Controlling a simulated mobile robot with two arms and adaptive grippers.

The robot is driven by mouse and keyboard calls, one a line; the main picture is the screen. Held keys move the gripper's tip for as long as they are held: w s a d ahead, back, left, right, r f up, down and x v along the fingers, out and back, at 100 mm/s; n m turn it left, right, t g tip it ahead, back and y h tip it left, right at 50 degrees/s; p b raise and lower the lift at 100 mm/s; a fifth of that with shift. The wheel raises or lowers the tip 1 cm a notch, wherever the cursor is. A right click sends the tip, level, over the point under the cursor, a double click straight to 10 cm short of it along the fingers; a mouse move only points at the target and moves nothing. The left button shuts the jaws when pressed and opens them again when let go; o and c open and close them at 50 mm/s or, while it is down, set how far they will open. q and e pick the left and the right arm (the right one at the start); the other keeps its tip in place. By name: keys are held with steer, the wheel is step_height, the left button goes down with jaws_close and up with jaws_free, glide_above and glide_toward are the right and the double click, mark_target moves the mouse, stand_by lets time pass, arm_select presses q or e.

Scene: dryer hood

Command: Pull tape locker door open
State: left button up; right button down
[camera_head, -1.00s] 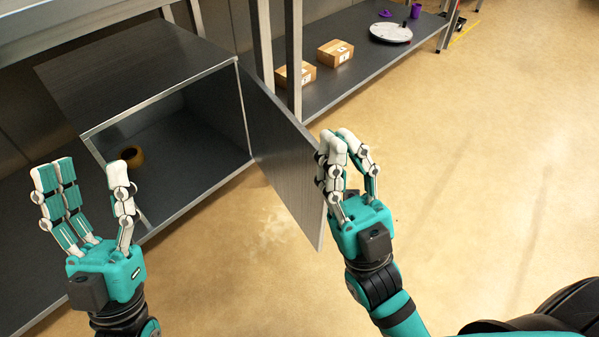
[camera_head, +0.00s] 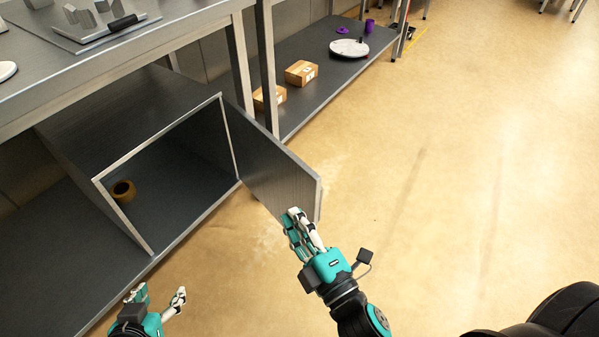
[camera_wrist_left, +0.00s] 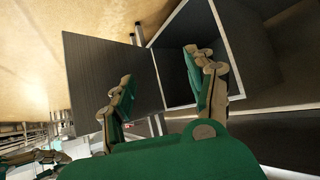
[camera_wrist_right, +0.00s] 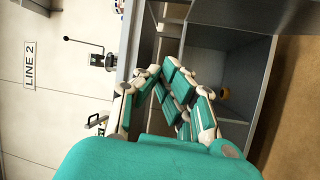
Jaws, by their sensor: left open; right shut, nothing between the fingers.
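The dark grey tape locker (camera_head: 125,110) sits on the low shelf under the bench. Its door (camera_head: 275,170) stands wide open, swung out to the right. A roll of yellow-brown tape (camera_head: 123,190) lies inside on the locker floor, near the left wall. My right gripper (camera_head: 298,222) is shut and empty at the lower outer edge of the door; I cannot tell if it touches. My left gripper (camera_head: 160,295) is open and empty, low in front of the locker opening. The left wrist view shows the door (camera_wrist_left: 110,75) and the locker opening beyond the fingers.
Cardboard boxes (camera_head: 301,73) and a white round disc (camera_head: 349,48) stand on the low shelf behind the door. The bench top (camera_head: 110,60) overhangs the locker, with a tray (camera_head: 105,25) on it. The floor (camera_head: 450,180) to the right is clear.

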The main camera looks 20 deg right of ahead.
step_height(320, 180, down, 3)
steer(key=d+n+g+h, duration=0.1)
steer(key=d+h, duration=0.1)
arm_select(q)
steer(key=s+a+f+g+y+p, duration=0.1)
steer(key=s+a+f+g, duration=0.1)
steer(key=s, duration=0.4)
steer(key=shift+f+g, duration=0.6)
steer(key=shift+g, duration=0.3)
arm_select(e)
glide_above(300, 182)
steer(key=s+a, duration=0.2)
steer(key=s, duration=0.3)
steer(key=shift+w+d, duration=0.15)
steer(key=shift+d, duration=0.05)
steer(key=shift+d, duration=0.1)
